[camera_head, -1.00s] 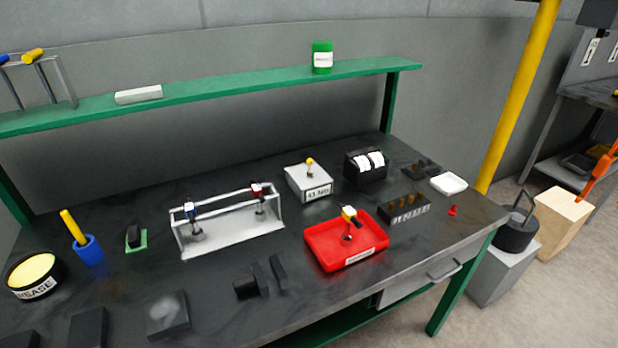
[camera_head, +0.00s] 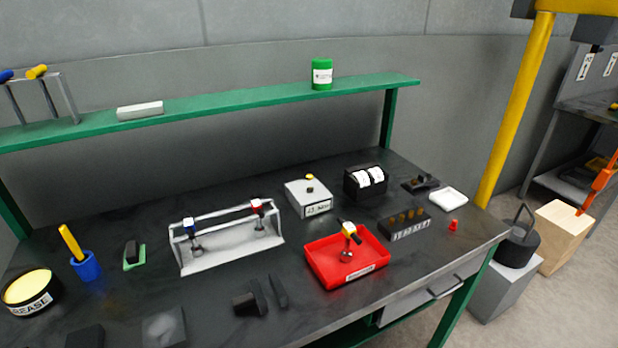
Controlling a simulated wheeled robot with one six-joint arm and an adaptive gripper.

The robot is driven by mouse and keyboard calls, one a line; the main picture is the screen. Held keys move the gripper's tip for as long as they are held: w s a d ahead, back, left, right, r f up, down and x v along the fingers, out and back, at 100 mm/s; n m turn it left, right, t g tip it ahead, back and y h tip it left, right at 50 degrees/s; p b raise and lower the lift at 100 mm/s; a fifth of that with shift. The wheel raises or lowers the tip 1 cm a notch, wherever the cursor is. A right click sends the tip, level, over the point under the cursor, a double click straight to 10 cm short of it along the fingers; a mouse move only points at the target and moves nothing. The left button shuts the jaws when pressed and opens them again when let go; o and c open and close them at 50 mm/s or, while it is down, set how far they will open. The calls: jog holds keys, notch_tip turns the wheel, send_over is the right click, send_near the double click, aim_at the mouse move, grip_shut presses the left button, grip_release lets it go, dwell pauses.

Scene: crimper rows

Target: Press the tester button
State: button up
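The likely tester is a small pale box (camera_head: 296,194) on the dark workbench, right of the bench's middle. It has a yellow-topped button (camera_head: 310,177) on its upper face and a small display or label on its front, too small to read surely. Nothing touches the box or covers the button. My gripper is not in view.
On the workbench (camera_head: 225,293), a white rack (camera_head: 205,262) with two tools stands left of the box. A red tray (camera_head: 372,268) with a tool lies in front, a black roll holder (camera_head: 352,190) to the right. A green shelf (camera_head: 230,100) runs behind.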

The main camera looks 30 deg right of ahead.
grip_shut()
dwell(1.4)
